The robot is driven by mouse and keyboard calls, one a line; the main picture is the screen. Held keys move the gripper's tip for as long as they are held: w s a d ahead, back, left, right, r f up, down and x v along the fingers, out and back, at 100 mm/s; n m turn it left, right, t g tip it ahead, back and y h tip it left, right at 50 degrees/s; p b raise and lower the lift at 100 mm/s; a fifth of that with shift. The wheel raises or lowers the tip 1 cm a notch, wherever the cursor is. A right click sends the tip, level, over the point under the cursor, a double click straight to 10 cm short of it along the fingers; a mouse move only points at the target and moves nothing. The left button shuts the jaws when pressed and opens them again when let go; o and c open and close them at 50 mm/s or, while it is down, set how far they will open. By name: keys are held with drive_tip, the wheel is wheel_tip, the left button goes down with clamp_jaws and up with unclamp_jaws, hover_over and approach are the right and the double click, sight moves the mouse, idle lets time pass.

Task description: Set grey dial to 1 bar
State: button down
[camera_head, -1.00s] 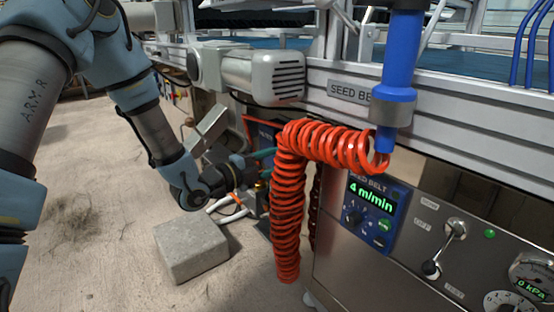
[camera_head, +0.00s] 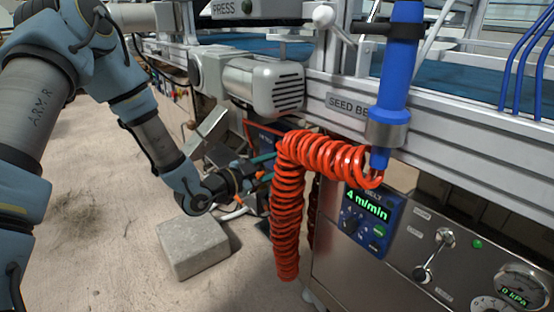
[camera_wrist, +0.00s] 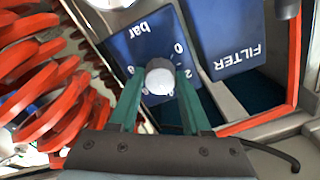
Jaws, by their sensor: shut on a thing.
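The grey dial (camera_wrist: 159,72) is a pale round knob on a blue panel marked "bar" (camera_wrist: 138,38), which appears upside down in the wrist view. Several scale numbers ring the dial, partly hidden by the fingers. I cannot tell which value the dial points to. My gripper (camera_wrist: 160,88) has green fingers shut on the dial, one on each side. In the head view my gripper (camera_head: 257,164) reaches behind the red coiled hose, and the dial cannot be made out there.
The red coiled hose (camera_head: 287,215) hangs close beside my gripper, also at left in the wrist view (camera_wrist: 50,95). A blue FILTER panel (camera_wrist: 228,35) is beside the dial. A concrete block (camera_head: 193,248) lies on the floor below. The seed belt panel (camera_head: 366,222) is at right.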

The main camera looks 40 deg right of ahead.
drive_tip(key=n+p, duration=0.2)
drive_tip(key=n, duration=0.2)
drive_tip(key=shift+r+n, duration=0.1)
drive_tip(key=shift+n, duration=0.2)
drive_tip(key=n+p, duration=0.3)
drive_tip(key=n, duration=0.1)
drive_tip(key=shift+n, duration=0.3)
drive_tip(key=n+p, duration=0.2)
drive_tip(key=n, duration=0.2)
drive_tip(key=shift+n, duration=0.3)
drive_tip(key=shift+f+n+p, duration=0.2)
drive_tip(key=shift+n+p, duration=0.45)
drive_tip(key=shift+n, duration=1.45)
drive_tip(key=shift+c, duration=1.8)
unclamp_jaws()
drive_tip(key=shift+a+r, duration=0.1)
drive_tip(key=shift+a, duration=0.05)
drive_tip(key=a, duration=1)
drive_tip(key=shift+w+a+p, duration=0.3)
drive_tip(key=shift+p, duration=0.15)
